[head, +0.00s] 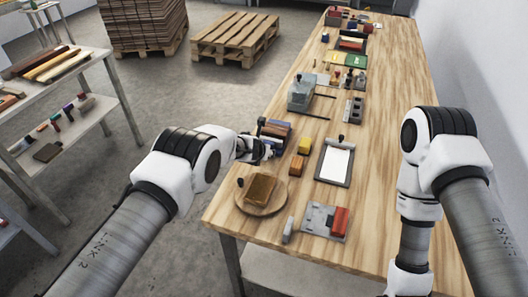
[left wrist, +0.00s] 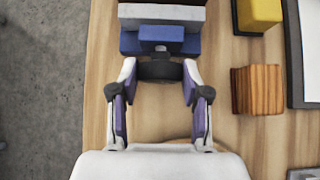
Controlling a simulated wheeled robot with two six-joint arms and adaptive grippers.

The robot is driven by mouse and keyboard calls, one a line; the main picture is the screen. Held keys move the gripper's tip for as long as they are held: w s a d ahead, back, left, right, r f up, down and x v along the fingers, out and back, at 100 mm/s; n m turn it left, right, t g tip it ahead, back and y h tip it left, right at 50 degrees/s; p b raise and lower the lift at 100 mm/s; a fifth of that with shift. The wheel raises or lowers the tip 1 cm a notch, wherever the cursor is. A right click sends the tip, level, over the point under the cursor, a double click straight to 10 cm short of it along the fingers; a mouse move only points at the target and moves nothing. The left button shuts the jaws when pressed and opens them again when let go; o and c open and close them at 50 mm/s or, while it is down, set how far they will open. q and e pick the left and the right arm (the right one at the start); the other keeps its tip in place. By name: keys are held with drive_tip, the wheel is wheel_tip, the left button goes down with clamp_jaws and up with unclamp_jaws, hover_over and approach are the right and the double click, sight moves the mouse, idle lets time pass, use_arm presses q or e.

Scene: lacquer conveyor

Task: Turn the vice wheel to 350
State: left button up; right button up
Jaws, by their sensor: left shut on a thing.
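The blue vice (head: 275,129) stands near the left edge of the wooden table, with pale and dark red layers on it; its blue front (left wrist: 130,43) is at the top of the left wrist view. The dark vice wheel (left wrist: 160,71) faces my left gripper, just in front of the blue body. My left gripper (left wrist: 159,66) has a finger on each side of the wheel and is shut on it. In the head view my left gripper (head: 262,152) is at the vice's near end and hides the wheel. No scale or number is readable. My right gripper is out of view.
A round wooden board (head: 273,207) with a brown block (head: 261,188) lies nearer me. A yellow block (head: 304,146), a wooden block (head: 297,163) and a clipboard (head: 335,162) are right of the vice. A grey plate with a red block (head: 339,220) is at the front.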

use_arm(q)
drive_tip(key=shift+d+f+m+y+b, duration=0.35)
drive_tip(key=shift+y+b, duration=0.35)
drive_tip(key=shift+b, duration=1.6)
drive_tip(key=shift+r+m+t+y, duration=0.15)
drive_tip(key=shift+m+t+y, duration=0.15)
drive_tip(key=shift+t, duration=0.1)
drive_tip(key=y+p, duration=0.1)
drive_tip(key=p, duration=0.3)
drive_tip(key=m+t+y+p, duration=0.1)
drive_tip(key=p, duration=0.3)
drive_tip(key=shift+d+r, duration=0.15)
drive_tip(key=shift+r, duration=0.25)
drive_tip(key=shift+f+m+y+p, duration=0.4)
drive_tip(key=shift+y+p, duration=0.1)
drive_tip(key=shift+p, duration=0.55)
drive_tip(key=shift+f, duration=0.1)
drive_tip(key=o, duration=1.1)
drive_tip(key=shift+o, duration=0.2)
